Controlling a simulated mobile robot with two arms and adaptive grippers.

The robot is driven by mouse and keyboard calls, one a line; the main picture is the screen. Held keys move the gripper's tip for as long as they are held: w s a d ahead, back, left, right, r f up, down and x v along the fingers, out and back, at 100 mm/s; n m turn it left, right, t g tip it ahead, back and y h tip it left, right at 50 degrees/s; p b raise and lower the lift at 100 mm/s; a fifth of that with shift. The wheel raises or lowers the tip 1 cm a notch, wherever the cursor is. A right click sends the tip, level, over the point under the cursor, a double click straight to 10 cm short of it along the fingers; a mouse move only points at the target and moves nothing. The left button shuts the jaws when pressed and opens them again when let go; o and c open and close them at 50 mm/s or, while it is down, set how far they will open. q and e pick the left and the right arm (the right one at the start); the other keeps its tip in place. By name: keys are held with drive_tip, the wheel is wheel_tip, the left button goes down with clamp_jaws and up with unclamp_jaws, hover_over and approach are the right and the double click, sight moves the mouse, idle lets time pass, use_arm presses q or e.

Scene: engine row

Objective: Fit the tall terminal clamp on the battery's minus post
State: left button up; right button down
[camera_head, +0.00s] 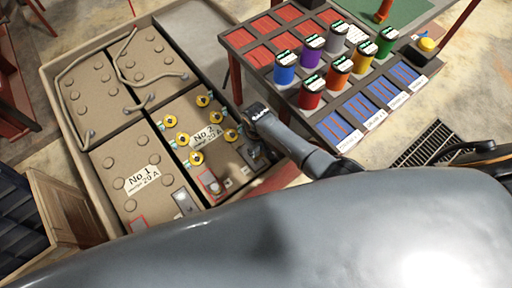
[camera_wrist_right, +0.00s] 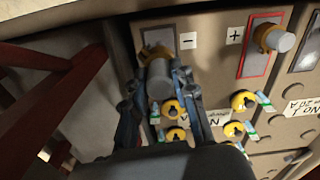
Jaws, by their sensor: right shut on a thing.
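In the right wrist view my right gripper (camera_wrist_right: 160,72) is shut around a grey upright cylinder with a brass-coloured ring, which I take as the tall terminal clamp (camera_wrist_right: 158,82). It is over the grey plate (camera_wrist_right: 187,41) beside the minus sign on the No 2 battery (camera_wrist_right: 213,40). The minus post is hidden, and I cannot tell whether the clamp sits on it. A grey post with a brass ring (camera_wrist_right: 270,38) stands on the red-framed plus plate. In the head view the right gripper (camera_head: 257,154) is small at the No 2 battery's (camera_head: 232,174) near right corner. My left gripper is not in view.
Yellow caps (camera_head: 183,139) stand in rows on the No 2 battery. The No 1 battery (camera_head: 120,160) is to its left, inside a beige tray (camera_head: 64,118). A rack with coloured spools (camera_head: 311,92) stands to the right. Red bars (camera_wrist_right: 70,85) show left of the wrist.

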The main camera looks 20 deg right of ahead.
drive_tip(key=shift+f+b, duration=1.25)
drive_tip(key=shift+f, duration=0.65)
drive_tip(key=shift+f+b, duration=0.65)
drive_tip(key=shift+f, duration=0.45)
drive_tip(key=c, duration=1)
unclamp_jaws()
wheel_tip(320, 180, up, 12)
